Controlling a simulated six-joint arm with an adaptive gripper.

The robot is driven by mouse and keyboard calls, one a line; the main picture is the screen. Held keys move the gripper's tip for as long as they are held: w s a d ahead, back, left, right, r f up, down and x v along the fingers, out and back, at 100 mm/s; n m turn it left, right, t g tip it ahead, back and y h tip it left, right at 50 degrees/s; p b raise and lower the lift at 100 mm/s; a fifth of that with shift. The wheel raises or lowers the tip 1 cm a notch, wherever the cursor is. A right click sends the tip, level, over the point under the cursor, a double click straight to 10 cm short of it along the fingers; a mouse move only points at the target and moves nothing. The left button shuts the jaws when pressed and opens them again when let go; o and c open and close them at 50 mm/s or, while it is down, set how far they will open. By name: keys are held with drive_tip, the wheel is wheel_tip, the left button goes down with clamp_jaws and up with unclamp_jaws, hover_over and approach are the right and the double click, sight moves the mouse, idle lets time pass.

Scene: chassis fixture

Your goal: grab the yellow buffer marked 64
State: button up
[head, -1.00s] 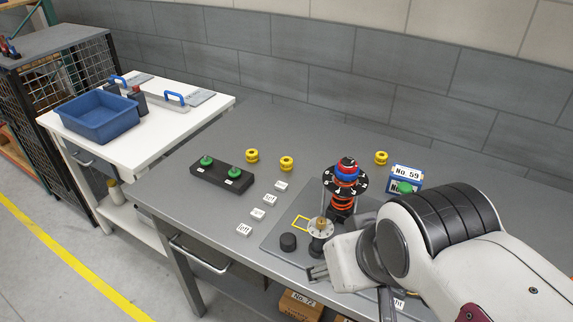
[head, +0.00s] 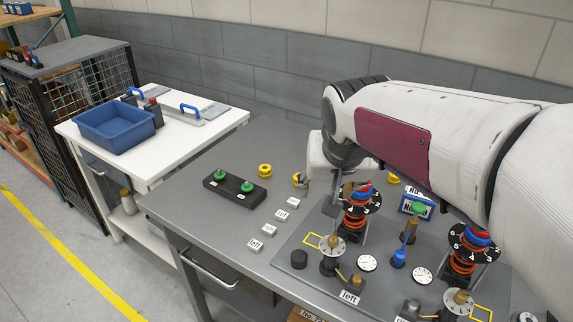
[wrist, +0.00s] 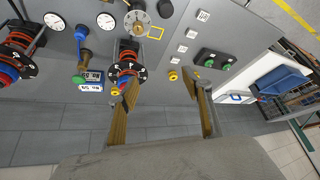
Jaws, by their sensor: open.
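Three yellow buffers are on the grey bench. One (head: 265,170) stands behind the black block. A second (head: 297,178) is partly hidden by my gripper (head: 322,195). A third (head: 393,178) is to the right, near the blue box. I cannot read 64 on any of them. In the wrist view, my gripper (wrist: 160,88) is open and empty. The second buffer (wrist: 173,76) shows between its fingers, nearer the right one. The first is partly covered by the right finger, and the third (wrist: 115,91) is by the left finger.
A black block (head: 235,188) with green knobs and several white label blocks (head: 280,215) lie left of the fixture plate (head: 300,272). Coil-spring posts (head: 357,210) and gauges (head: 367,263) stand on the plate. A blue box (head: 417,203) is behind. A blue bin (head: 115,128) is on the white table.

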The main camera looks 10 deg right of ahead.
drive_tip(key=w+d+f+m, duration=0.1)
drive_tip(key=w+f, duration=0.4)
drive_tip(key=w, duration=0.4)
drive_tip(key=w+d+f+m, duration=0.1)
drive_tip(key=w+f, duration=0.4)
drive_tip(key=w, duration=0.5)
drive_tip(key=w+d+f+m, duration=0.1)
drive_tip(key=w+f, duration=0.5)
drive_tip(key=w, duration=0.4)
drive_tip(key=shift+m+h, duration=0.3)
drive_tip(key=shift+h, duration=0.1)
drive_tip(key=shift+f, duration=0.2)
drive_tip(key=shift+x, duration=1)
drive_tip(key=shift+w+f, duration=0.1)
drive_tip(key=shift+f, duration=0.05)
drive_tip(key=shift+f, duration=0.1)
drive_tip(key=shift+a+x, duration=0.2)
drive_tip(key=shift+x, duration=2.35)
